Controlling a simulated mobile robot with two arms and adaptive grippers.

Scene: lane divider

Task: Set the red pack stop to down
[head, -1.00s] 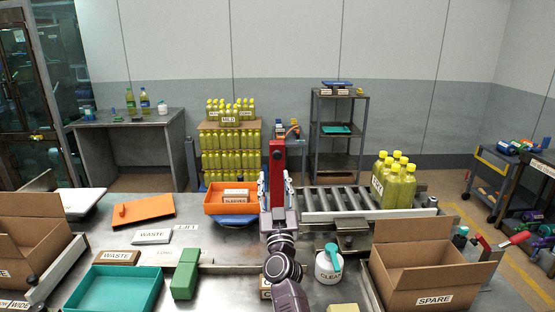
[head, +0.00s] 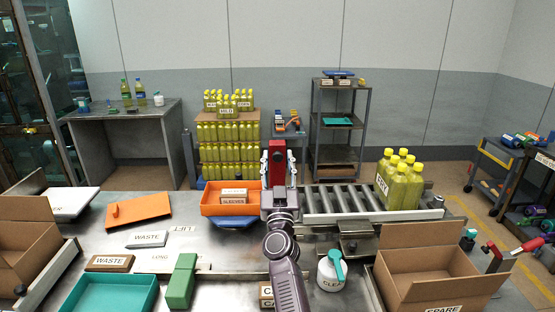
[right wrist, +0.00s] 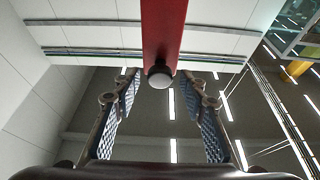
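The red pack stop (head: 277,158) stands upright at the near-left end of the roller lane in the head view. In the right wrist view it is a red bar (right wrist: 163,28) coming down from the top edge, with a round grey end. My right gripper (head: 278,156) is open, with one finger on each side of the stop's upper part. In the right wrist view the fingers (right wrist: 165,105) stand apart, with gaps beside the bar. My wrist hides the stop's lower part. My left gripper is not in view.
An orange bin (head: 212,208) stands close left of my right wrist. The roller lane (head: 345,202) with several yellow bottles (head: 400,182) lies to the right. A green block (head: 181,282) lies left.

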